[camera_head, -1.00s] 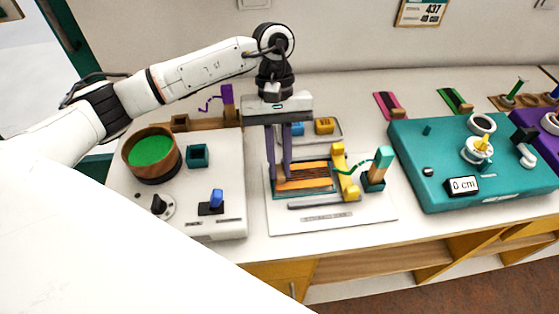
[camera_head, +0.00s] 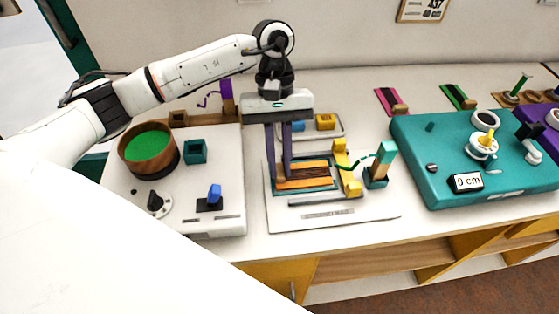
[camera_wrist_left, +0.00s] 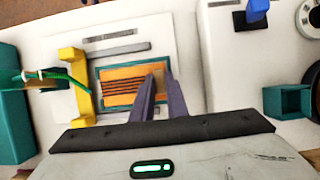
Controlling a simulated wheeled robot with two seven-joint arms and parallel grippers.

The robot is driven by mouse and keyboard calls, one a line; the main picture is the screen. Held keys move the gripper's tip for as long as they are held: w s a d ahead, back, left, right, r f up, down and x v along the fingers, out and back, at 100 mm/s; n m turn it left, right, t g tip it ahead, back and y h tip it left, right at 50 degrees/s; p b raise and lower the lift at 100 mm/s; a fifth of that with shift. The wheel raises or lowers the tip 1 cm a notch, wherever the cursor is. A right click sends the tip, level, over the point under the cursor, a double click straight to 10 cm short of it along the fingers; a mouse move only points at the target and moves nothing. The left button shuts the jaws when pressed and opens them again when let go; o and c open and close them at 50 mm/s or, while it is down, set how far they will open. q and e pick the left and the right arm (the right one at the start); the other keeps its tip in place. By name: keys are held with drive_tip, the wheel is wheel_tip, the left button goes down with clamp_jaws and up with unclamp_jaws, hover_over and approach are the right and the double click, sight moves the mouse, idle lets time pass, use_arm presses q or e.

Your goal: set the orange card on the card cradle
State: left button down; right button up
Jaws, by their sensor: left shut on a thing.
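The orange card (camera_head: 305,184), with dark stripes across its middle, lies flat within the teal-edged card cradle (camera_head: 333,186) on a white board. In the left wrist view the card (camera_wrist_left: 130,73) shows inside the cradle's teal rim (camera_wrist_left: 104,104). Whether it rests fully on the cradle floor, I cannot tell. My left gripper (camera_head: 280,181) points down over the card's left end and is shut on it; its fingertips also show in the left wrist view (camera_wrist_left: 158,76) and hide part of that end. My right gripper is not in view.
A yellow bracket (camera_head: 348,172) and a teal post with a green cord (camera_head: 378,168) stand right of the cradle. A grey bar (camera_head: 318,200) lies in front. A green-topped round bowl (camera_head: 148,146) and a teal cup (camera_head: 195,151) are left. A large teal box (camera_head: 440,160) stands right.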

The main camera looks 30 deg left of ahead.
use_arm(q)
drive_tip(key=shift+f, duration=0.1)
idle(0.3)
drive_tip(key=c, duration=1.7)
unclamp_jaws()
drive_tip(key=shift+o, duration=0.2)
drive_tip(key=shift+r+p, duration=1.15)
drive_tip(key=shift+r, duration=2.4)
